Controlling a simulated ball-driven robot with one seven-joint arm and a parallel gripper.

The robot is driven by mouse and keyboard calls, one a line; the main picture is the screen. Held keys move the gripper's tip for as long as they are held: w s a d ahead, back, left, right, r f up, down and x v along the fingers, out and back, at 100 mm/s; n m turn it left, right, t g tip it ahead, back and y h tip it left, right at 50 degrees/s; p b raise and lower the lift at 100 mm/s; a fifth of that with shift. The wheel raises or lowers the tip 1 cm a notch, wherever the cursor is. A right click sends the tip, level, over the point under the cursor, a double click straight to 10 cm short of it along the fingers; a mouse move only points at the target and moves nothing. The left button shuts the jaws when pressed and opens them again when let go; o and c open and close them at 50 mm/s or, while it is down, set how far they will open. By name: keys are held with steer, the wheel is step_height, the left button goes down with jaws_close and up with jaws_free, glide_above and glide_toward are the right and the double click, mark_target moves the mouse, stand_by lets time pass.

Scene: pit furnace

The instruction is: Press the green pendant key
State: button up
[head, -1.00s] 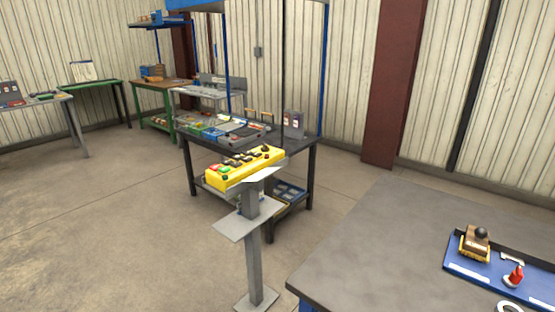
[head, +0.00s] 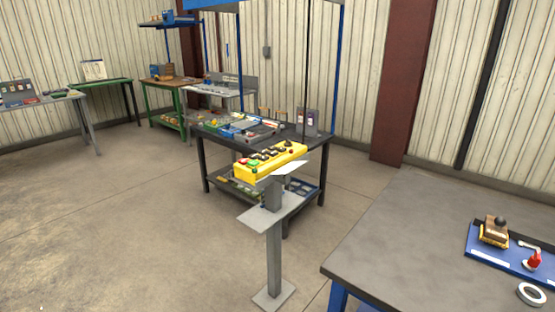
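The yellow pendant (head: 271,161) rests tilted on top of a grey post stand (head: 274,240) near the middle of the head view. It carries a row of several small keys, mostly dark. A green key (head: 243,161) shows at its near left end, beside a red one (head: 253,163). The keys are small, so their exact edges are hard to tell. My gripper is not in view, and nothing touches the pendant.
A dark workbench (head: 221,150) with parts on it stands just behind the pendant. A grey table (head: 410,235) with a blue tray (head: 515,255) is at the right front. Open concrete floor (head: 130,230) lies to the left.

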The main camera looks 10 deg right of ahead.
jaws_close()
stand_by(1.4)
